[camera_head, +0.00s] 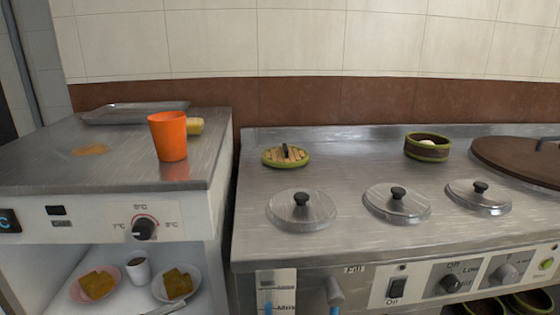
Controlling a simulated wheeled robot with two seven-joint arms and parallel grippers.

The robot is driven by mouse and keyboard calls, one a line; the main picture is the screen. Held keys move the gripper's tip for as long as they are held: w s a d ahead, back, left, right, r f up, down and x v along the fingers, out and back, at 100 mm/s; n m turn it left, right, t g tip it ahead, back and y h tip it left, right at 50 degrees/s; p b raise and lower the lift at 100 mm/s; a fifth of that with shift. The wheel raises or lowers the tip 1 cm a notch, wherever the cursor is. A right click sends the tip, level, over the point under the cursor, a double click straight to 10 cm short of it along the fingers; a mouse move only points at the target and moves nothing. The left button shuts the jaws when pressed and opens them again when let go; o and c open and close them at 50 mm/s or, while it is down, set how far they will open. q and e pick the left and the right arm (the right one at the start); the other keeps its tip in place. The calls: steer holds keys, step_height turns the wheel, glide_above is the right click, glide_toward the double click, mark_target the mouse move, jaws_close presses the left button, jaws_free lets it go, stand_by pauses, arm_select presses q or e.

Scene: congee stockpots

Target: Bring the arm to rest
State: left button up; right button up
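Neither of my grippers nor my arms shows in the head view. The steel stove counter (350,150) holds a row of round metal pot lids with black knobs: one at the left (301,211), one in the middle (397,203) and one at the right (478,196). All of these lids lie flat on the counter. What is under them is hidden.
An orange cup (168,137) stands on the left counter (110,172), with a yellow object (195,126) and metal tray (135,113) behind. A bamboo lid (286,155), green-rimmed basket (427,147) and large brown lid (525,158) occupy the stove. Plates (71,291) sit below.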

arm_select(q)
steer(key=s+d+f+m+g+y, duration=0.25)
steer(key=s+m+g+y, duration=0.45)
steer(key=s+m, duration=0.65)
steer(key=w+a+m+t+y, duration=0.2)
steer(key=a+m+y, duration=0.1)
steer(key=a+m, duration=0.15)
step_height(320, 180, up, 39)
steer(key=p, duration=3.8)
steer(key=shift+a+f+p, duration=0.2)
steer(key=shift+p, duration=0.15)
